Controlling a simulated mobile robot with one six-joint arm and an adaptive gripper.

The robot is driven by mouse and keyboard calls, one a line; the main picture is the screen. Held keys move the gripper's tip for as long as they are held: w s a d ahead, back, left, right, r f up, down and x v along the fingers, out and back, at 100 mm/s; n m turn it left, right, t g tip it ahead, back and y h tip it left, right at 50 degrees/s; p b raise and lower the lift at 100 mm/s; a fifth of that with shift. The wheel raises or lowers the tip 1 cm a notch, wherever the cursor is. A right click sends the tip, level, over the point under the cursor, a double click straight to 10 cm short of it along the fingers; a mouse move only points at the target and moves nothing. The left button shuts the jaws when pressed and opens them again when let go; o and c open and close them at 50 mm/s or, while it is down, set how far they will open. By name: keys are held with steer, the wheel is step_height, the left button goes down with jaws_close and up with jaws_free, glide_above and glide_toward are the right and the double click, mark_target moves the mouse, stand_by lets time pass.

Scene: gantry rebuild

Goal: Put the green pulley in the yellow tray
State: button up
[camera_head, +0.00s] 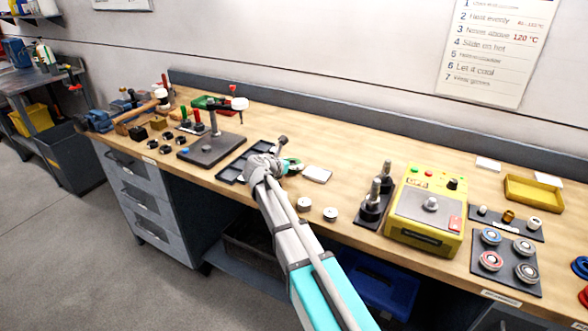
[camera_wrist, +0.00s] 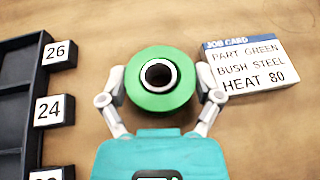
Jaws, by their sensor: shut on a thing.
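The green pulley (camera_wrist: 160,80) is a green disc with a dark central bore ringed in light metal. My gripper (camera_wrist: 161,92) is shut on it, with a finger at its left and right sides in the wrist view. In the head view the pulley (camera_head: 294,164) shows partly behind my gripper (camera_head: 280,165), over the middle of the workbench. I cannot tell whether it touches the bench top. The yellow tray (camera_head: 534,192) is shallow and rectangular, stands at the right rear of the bench, and looks empty.
A black numbered rack (camera_wrist: 12,110) lies left of the pulley, and a job card (camera_wrist: 250,65) lies to its right. Between pulley and tray stand dark upright posts (camera_head: 373,205) and a yellow machine (camera_head: 427,210). A black board with round parts (camera_head: 507,262) lies before the tray.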

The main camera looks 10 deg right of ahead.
steer(key=shift+f, duration=0.1)
stand_by(0.3)
steer(key=shift+f, duration=0.15)
steer(key=o, duration=1)
steer(key=shift+s+a+r, duration=0.1)
steer(key=shift+r, duration=0.2)
steer(key=shift+s+a+r+p, duration=0.15)
steer(key=shift+s+a+p, duration=0.05)
steer(key=shift+s+p, duration=0.1)
steer(key=p+v, duration=0.3)
steer(key=v, duration=0.6)
steer(key=shift+s+a+r+p, duration=0.2)
steer(key=shift+a+p, duration=0.05)
steer(key=shift+p, duration=0.1)
steer(key=shift+s+a+r, duration=0.15)
steer(key=shift+s+a, duration=0.25)
